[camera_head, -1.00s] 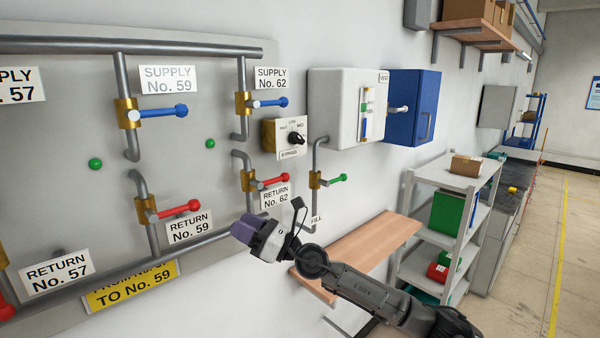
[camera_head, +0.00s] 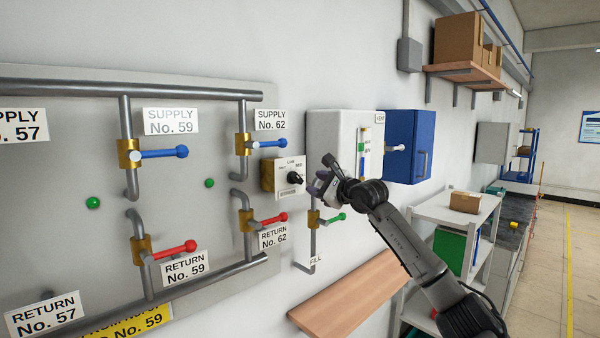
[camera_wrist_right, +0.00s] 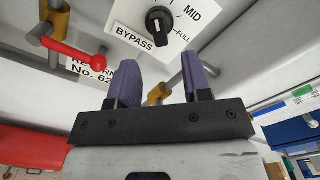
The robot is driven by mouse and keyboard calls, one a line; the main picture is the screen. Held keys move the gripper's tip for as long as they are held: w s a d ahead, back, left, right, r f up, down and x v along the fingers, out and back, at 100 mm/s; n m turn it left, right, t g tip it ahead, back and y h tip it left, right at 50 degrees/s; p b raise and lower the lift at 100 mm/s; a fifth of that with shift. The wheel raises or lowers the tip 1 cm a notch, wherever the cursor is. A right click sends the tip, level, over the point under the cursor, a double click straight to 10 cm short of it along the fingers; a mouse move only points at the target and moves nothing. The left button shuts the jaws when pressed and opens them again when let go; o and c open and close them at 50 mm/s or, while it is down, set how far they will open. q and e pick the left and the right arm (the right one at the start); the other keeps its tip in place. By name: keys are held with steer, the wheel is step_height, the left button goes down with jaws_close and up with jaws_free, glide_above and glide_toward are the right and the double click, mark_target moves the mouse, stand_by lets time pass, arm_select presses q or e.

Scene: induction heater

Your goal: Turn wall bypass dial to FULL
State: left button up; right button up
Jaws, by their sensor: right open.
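The bypass dial is a black knob (camera_head: 295,178) on a white labelled plate, on the front of a yellow-sided wall box (camera_head: 268,175). In the right wrist view the knob (camera_wrist_right: 158,25) is at the top, with BYPASS, MID and FULL printed around it. I cannot tell which mark its pointer is on. My right gripper (camera_head: 318,186) is just right of the dial in the head view. In the wrist view its two purple fingers (camera_wrist_right: 165,78) are apart and empty, below the knob and not touching it. My left gripper is not in view.
A red-handled return valve (camera_wrist_right: 75,52) is left of the dial in the wrist view. A green-handled fill valve (camera_head: 330,218) sits below my gripper. A white cabinet (camera_head: 335,135) and a blue box (camera_head: 410,145) are on the wall to the right. A wooden shelf (camera_head: 345,295) lies below.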

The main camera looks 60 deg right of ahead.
mark_target(300, 179)
steer(key=p+x, duration=0.3)
steer(key=x, duration=0.3)
steer(key=shift+w+r, duration=0.15)
steer(key=shift+w+d, duration=0.15)
steer(key=shift+w, duration=0.4)
steer(key=shift+c, duration=0.2)
steer(key=shift+c, duration=0.7)
jaws_close()
